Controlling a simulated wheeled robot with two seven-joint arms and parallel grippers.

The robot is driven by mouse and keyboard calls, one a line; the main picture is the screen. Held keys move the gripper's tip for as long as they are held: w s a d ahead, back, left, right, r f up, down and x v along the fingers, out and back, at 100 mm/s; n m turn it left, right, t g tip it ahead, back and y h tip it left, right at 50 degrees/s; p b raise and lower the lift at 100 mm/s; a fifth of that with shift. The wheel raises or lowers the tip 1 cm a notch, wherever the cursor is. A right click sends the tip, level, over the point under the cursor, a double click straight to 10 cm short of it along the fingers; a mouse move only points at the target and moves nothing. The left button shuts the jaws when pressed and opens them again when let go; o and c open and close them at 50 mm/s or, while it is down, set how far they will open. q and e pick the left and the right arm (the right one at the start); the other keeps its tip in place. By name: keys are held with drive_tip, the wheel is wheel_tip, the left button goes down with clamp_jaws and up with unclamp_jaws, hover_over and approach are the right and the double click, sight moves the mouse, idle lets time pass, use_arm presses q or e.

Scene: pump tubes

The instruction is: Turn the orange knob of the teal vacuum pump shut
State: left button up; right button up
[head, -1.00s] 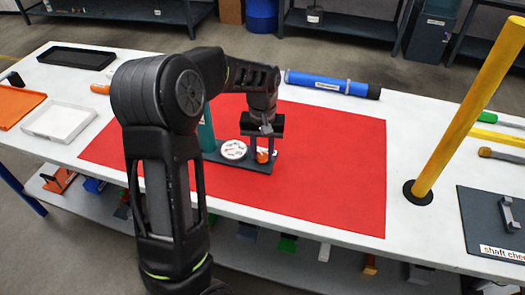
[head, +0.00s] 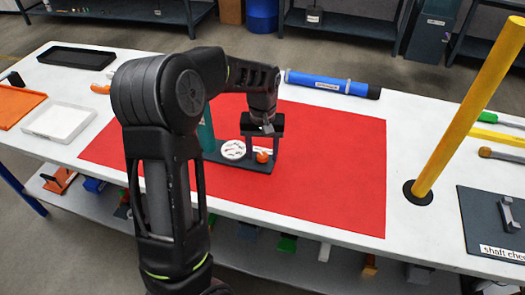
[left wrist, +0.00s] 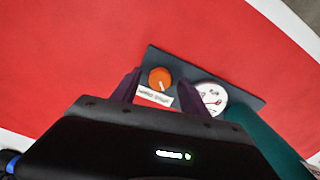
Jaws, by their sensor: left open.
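The teal vacuum pump (head: 207,132) stands on a dark base plate (head: 245,166) on the red mat, its body partly hidden behind my left arm. A round white gauge (head: 232,149) and the orange knob (head: 262,156) sit on the plate. My left gripper (head: 262,150) is open above the knob, with one finger to each side. In the left wrist view the knob (left wrist: 159,77) shows between the spread fingers, apart from both, with a pale pointer line on its face. The gauge (left wrist: 211,99) lies beside it. My right gripper is not in view.
A blue tube (head: 330,84) lies behind the mat. A yellow post (head: 470,110) stands at the right, near a dark board (head: 485,225). White (head: 60,122), orange and black trays are at the left. The right half of the red mat (head: 335,165) is clear.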

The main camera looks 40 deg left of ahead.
sight(262, 155)
use_arm(q)
drive_tip(key=shift+r, duration=3.9)
